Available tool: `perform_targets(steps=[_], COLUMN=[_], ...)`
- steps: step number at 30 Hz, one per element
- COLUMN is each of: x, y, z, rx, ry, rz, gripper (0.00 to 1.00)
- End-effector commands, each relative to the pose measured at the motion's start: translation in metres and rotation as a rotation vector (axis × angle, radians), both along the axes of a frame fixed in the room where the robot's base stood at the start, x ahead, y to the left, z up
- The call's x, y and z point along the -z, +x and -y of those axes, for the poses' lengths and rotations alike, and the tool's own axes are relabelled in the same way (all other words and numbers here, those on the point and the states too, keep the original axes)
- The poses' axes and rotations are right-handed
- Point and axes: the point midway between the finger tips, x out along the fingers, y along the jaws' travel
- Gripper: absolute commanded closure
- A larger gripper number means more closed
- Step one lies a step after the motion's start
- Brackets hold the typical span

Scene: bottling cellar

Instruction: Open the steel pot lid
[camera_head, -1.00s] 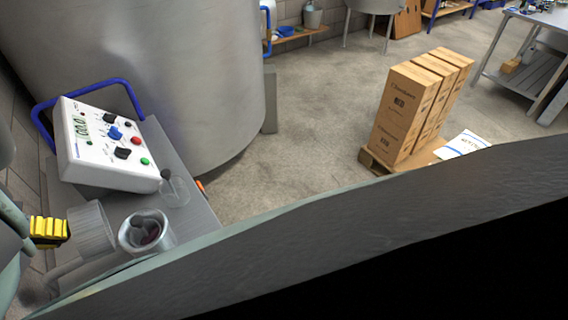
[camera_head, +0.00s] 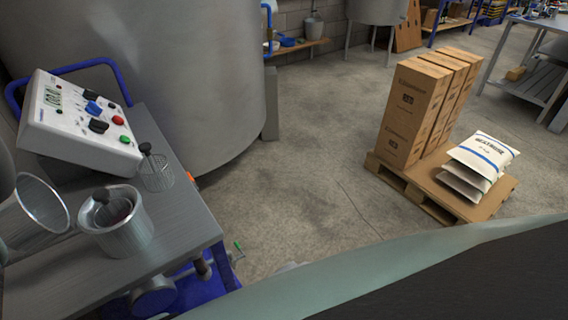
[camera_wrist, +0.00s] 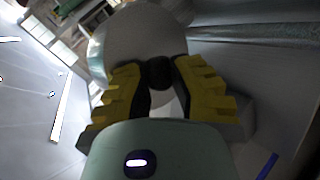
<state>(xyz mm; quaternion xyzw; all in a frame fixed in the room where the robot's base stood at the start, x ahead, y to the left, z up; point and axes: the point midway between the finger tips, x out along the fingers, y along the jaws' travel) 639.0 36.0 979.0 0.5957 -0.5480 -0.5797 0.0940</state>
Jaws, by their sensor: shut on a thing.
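The steel pot (camera_head: 127,238) stands on the bench at the lower left of the head view. Its mouth is uncovered, and a dark round-headed thing and dark contents show inside. The steel lid (camera_head: 38,212) is off the pot, tilted on its side to the left, with its hollow underside facing the camera. In the wrist view, my gripper's (camera_wrist: 161,76) yellow fingers are shut on the dark knob (camera_wrist: 159,72) of the lid, whose pale round top (camera_wrist: 135,38) shows beyond. The fingers are out of sight in the head view.
A white control box (camera_head: 75,130) with buttons stands behind the pot. A clear beaker (camera_head: 157,175) with a dark-knobbed rod is to its right. A large steel tank (camera_head: 160,60) rises behind the bench (camera_head: 190,225). A pallet (camera_head: 425,200) with cartons and sacks stands on open floor.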

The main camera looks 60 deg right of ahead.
Motion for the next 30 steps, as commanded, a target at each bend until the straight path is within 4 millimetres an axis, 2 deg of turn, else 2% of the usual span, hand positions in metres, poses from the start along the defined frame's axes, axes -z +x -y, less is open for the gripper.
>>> perform_targets(steps=[1,22,23,30], x=[0.0096,0.0120,0.0120,0.0102], y=[0.0009,0.0013,0.0013,0.0002], z=[0.0059,0.0036,0.0036,0.0042], rx=[0.011,0.008,0.008,0.013], ry=[0.002,0.008,0.008,0.002], rz=[0.001,0.001,0.001,-0.003], gripper=[1.00,1.00,0.73,0.48])
